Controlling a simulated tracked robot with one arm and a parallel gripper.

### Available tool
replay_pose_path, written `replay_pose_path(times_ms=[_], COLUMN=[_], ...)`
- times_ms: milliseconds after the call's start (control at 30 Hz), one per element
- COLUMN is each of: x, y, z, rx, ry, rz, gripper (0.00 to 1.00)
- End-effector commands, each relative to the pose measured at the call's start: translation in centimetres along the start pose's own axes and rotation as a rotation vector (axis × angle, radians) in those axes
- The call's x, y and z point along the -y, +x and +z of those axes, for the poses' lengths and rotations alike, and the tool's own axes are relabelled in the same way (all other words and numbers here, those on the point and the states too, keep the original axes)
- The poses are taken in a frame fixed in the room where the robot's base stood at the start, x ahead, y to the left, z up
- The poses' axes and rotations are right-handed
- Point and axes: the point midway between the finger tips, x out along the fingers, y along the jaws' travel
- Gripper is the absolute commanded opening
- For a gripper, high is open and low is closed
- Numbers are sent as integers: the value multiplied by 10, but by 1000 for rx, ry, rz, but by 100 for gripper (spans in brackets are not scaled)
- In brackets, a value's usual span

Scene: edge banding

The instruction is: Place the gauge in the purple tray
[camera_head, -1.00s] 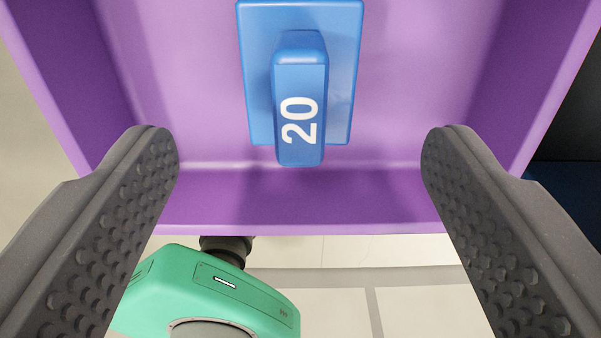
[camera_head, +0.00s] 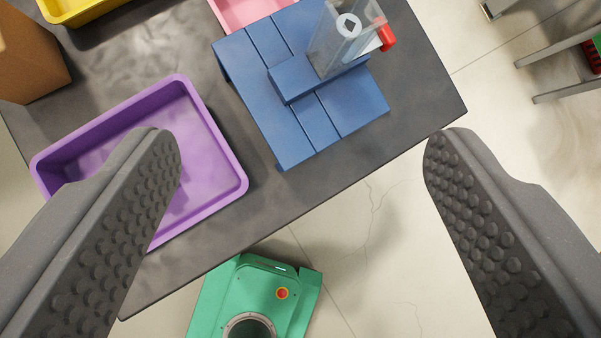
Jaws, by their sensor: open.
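The purple tray (camera_head: 215,150) stands on a dark grey table at the left of the view. My left finger covers much of the tray's middle and lower left side. The tray floor that shows is bare. No gauge shows in this frame; the part of the tray behind the finger is hidden, so I cannot tell whether it lies there. My gripper (camera_head: 302,140) is wide open with nothing between its fingers, seen high above the table's front edge.
A blue stepped block (camera_head: 262,85) with a clear box (camera_head: 335,50) and a red part (camera_head: 387,38) stands right of the tray. A pink tray (camera_head: 240,12), a yellow tray (camera_head: 75,12) and a brown box (camera_head: 28,50) are behind. The dark table (camera_head: 420,75) has bare room at the right.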

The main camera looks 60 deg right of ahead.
Motion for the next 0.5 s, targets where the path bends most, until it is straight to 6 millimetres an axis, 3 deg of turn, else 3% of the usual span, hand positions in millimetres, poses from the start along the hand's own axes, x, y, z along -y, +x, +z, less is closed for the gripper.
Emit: replay_pose_path(times_ms=[100, 300, 500], x=[-39, -90, -116], y=[-52, -138, -206], z=[-9, -14, -10], rx=[-140, -372, -549], ry=[81, 198, 271], rz=[57, 140, 193], gripper=[69, 69, 69])
